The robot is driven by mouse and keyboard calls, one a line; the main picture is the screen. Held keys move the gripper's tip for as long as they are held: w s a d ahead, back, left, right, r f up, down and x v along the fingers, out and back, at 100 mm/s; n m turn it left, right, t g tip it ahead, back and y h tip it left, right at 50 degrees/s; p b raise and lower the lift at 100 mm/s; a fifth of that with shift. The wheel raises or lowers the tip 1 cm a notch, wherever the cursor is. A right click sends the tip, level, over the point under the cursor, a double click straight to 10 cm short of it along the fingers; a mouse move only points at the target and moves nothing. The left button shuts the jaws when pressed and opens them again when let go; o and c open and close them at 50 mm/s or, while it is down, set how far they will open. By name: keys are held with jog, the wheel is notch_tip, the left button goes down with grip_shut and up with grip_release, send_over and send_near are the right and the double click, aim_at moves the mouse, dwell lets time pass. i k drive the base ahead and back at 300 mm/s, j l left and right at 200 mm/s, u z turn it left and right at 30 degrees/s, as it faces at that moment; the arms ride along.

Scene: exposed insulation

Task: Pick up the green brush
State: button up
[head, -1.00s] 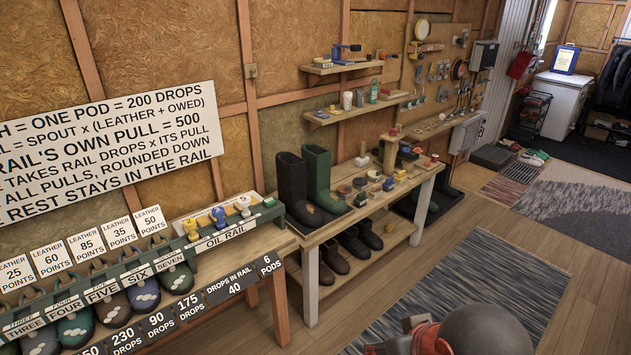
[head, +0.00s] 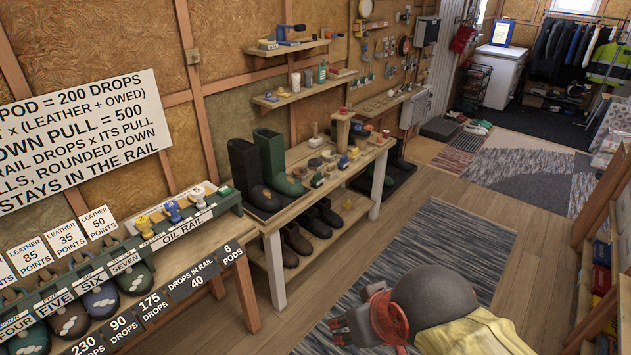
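Several small brushes and blocks lie on top of the wooden workbench (head: 268,221), to the right of the tall green boot (head: 272,155). A small greenish piece (head: 317,180) lies among them near the boots. It may be the green brush, but it is too small to be sure. My gripper (head: 345,328) seems to be the grey, jointed end beside the red part of my arm at the bottom. It is in front of the bench and well apart from the pieces on it. Its fingers are not clear enough to show whether they are open or shut.
Wall shelves (head: 291,47) hang above the workbench. A grey striped rug (head: 415,240) covers open floor to its right. A loaded wooden rack (head: 603,215) stands along the right edge.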

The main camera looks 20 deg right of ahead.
aim_at(317, 180)
jog(key=i+l+z, duration=0.25)
jog(key=i, duration=0.7)
jog(key=i+z, duration=0.25)
jog(key=i, duration=0.7)
jog(key=i+j+z, duration=0.25)
jog(key=i, duration=0.7)
jog(key=i+l, duration=0.05)
jog(key=l, duration=0.05)
